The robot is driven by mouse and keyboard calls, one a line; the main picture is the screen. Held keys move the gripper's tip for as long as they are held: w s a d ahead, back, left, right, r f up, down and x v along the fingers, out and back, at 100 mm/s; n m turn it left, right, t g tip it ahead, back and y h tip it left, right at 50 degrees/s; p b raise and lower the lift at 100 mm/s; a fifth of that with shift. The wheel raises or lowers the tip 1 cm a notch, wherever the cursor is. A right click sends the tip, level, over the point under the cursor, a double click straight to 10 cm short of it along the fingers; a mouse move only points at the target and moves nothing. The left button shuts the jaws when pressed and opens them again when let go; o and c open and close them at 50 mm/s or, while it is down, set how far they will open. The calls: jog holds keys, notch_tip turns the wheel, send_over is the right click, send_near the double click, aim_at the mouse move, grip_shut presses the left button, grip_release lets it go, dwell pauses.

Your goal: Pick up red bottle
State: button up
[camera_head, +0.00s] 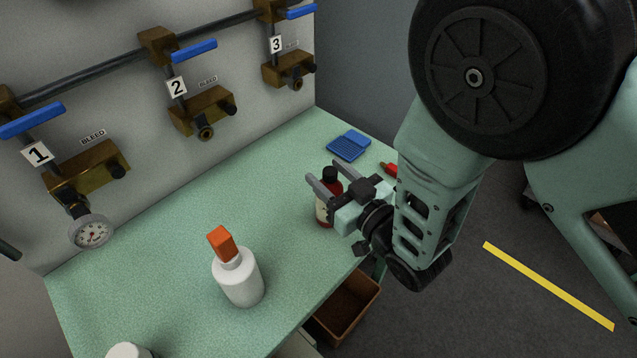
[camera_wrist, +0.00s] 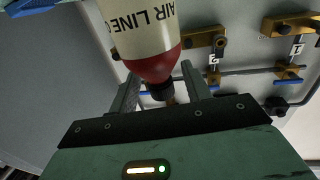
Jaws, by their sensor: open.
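The red bottle (camera_head: 322,209) stands upright near the right edge of the green bench, with a black cap and a pale label. Part of it is hidden behind my gripper (camera_head: 327,174) in the head view. My gripper is open, one finger on each side of the bottle's upper part. In the wrist view the bottle (camera_wrist: 152,66) shows upside down, its label reading "AIR LINE O". Its red shoulder and black cap lie between the fingers (camera_wrist: 160,78). I cannot tell whether either finger touches it.
A white bottle with an orange cap (camera_head: 238,279) stands on the bench (camera_head: 180,240) to the left. A blue tray (camera_head: 348,146) and a red object (camera_head: 389,169) lie behind. Numbered valves line the wall panel. A brown bin (camera_head: 346,306) is below the bench edge.

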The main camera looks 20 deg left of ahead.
jog(key=shift+a, duration=0.1)
grip_shut()
jog(key=shift+r, duration=0.1)
